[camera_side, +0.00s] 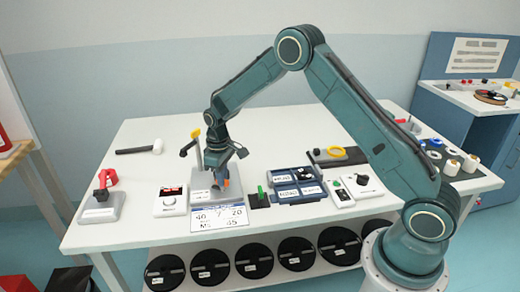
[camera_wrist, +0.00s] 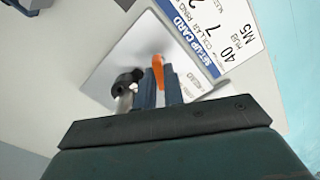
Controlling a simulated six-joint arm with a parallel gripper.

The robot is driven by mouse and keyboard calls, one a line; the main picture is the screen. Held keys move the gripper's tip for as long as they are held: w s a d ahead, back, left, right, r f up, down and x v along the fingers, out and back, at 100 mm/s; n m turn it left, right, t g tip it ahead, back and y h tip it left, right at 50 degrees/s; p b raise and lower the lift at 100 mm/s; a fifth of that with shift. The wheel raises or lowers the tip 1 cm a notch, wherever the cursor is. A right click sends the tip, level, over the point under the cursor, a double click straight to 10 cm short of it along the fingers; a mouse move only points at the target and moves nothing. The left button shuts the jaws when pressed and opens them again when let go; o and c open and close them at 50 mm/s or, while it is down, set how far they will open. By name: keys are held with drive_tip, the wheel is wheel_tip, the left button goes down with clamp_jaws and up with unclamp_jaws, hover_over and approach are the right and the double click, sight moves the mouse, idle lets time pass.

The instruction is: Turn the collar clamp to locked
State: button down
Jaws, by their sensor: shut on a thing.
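An orange lever (camera_wrist: 158,66) sits between the two blue fingers of my gripper (camera_wrist: 159,78) in the wrist view, and the fingers are shut on it. Beside them, to the left, is a black collar piece (camera_wrist: 128,80) on a metal post. A pale base plate (camera_wrist: 112,55) lies under them. In the side view my gripper (camera_side: 222,181) is low over the plate, with a bit of orange showing beside it. The fingers hide part of the lever. I cannot read any locked mark.
A setup card (camera_side: 205,219) lies in front of the plate. A white box with a dial (camera_side: 173,201) is to the left, and a blue tray (camera_side: 298,190) to the right. A post with a yellow knob (camera_side: 195,133) stands close to my gripper. The table behind is mostly clear.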

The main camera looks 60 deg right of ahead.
drive_tip(key=m, duration=0.6)
drive_tip(key=shift+w+r+m, duration=0.1)
drive_tip(key=shift+m, duration=0.2)
drive_tip(key=m, duration=0.5)
drive_tip(key=shift+m, duration=0.3)
drive_tip(key=c, duration=1.5)
unclamp_jaws()
wheel_tip(320, 180, up, 14)
